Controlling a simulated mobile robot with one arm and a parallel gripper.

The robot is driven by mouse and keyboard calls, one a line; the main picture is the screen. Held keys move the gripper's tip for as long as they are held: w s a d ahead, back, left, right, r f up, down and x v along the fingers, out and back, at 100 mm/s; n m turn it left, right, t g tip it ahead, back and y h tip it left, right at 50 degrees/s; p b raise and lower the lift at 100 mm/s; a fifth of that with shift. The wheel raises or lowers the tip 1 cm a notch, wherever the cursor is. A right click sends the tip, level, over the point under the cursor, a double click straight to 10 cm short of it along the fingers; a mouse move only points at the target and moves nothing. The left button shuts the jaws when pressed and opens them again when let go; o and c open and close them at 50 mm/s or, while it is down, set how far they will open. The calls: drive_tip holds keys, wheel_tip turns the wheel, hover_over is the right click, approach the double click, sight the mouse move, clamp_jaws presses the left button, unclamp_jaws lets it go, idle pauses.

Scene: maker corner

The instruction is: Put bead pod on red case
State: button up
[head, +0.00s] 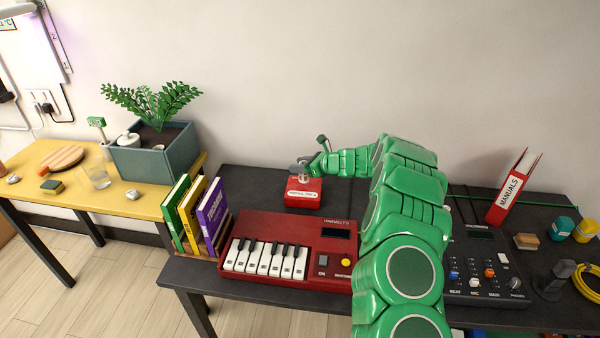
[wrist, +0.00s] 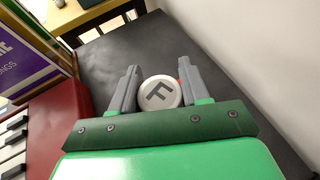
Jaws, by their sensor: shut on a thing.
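The bead pod is a round white piece with a dark F on its face (wrist: 159,94), seen in the wrist view between the two grey fingers of my gripper (wrist: 159,90). My gripper is shut on it. In the head view my gripper (head: 298,169) is at the far back edge of the red case (head: 303,194), at or just above its top. I cannot tell whether the pod touches the case. The red case is a small box with a white label on the dark table. The pod is mostly hidden in the head view.
A red keyboard (head: 290,250) lies in front of the case. Upright books (head: 198,215) stand to the left. A dark mixer (head: 485,270), a red manuals binder (head: 513,187) and small jars are on the right. Dark table (head: 240,183) is bare left of the case.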

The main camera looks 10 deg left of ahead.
drive_tip(key=shift+w+f, duration=0.15)
drive_tip(key=shift+w, duration=0.05)
drive_tip(key=shift+a+f, duration=0.1)
drive_tip(key=shift+f, duration=1.45)
drive_tip(key=shift+f, duration=0.15)
drive_tip(key=o, duration=1.1)
drive_tip(key=shift+c, duration=0.2)
drive_tip(key=shift+r, duration=0.2)
drive_tip(key=v, duration=1.2)
drive_tip(key=shift+f, duration=0.1)
